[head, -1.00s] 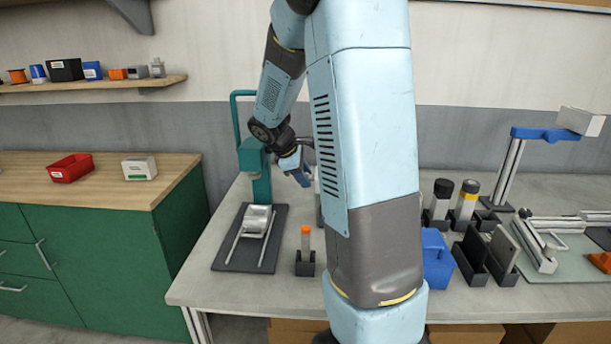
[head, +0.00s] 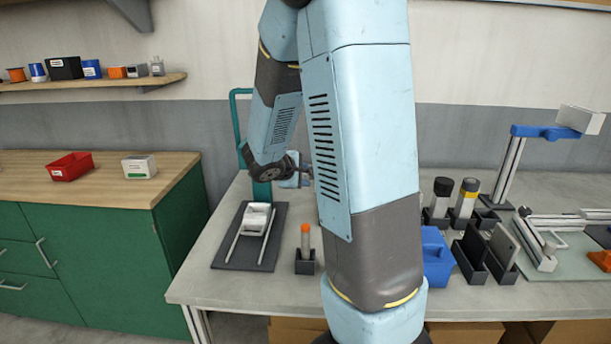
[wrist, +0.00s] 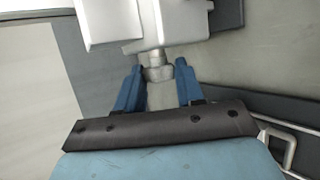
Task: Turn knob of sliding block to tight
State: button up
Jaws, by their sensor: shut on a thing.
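In the wrist view my gripper (wrist: 156,68) has its two blue fingers on either side of a short grey knob (wrist: 159,73). The knob sticks out of a pale grey block (wrist: 165,25), which I take to be the sliding block. The fingers are closed on the knob. No mark for tight or loose can be read. In the head view only a bit of the gripper's blue body (head: 290,181) shows. My arm hides its fingers, the knob and the block there.
A white box-like part (wrist: 108,20) is beside the block in the wrist view. On the bench, a dark mat with a silver rail fixture (head: 257,219) and an orange-topped tube (head: 305,238) stand left of my arm. A blue caddy (head: 437,262) and dark holders stand close on its right.

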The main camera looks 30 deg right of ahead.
jog(key=m+t+h, duration=0.1)
jog(key=t+h, duration=0.1)
jog(key=f+m+t+h, duration=0.1)
jog(key=t+h, duration=0.1)
jog(key=h, duration=0.1)
jog(key=f+m+t+h, duration=0.1)
jog(key=t+h, duration=0.1)
jog(key=h, duration=0.1)
jog(key=shift+s+a+f+m, duration=0.1)
jog(key=shift+s+a+m, duration=0.1)
jog(key=shift+m, duration=0.2)
jog(key=shift+w+d+m+t+h, duration=0.1)
jog(key=shift+m+t+h, duration=0.2)
jog(key=shift+m+h, duration=0.95)
jog(key=shift+h, duration=0.45)
jog(key=o, duration=1)
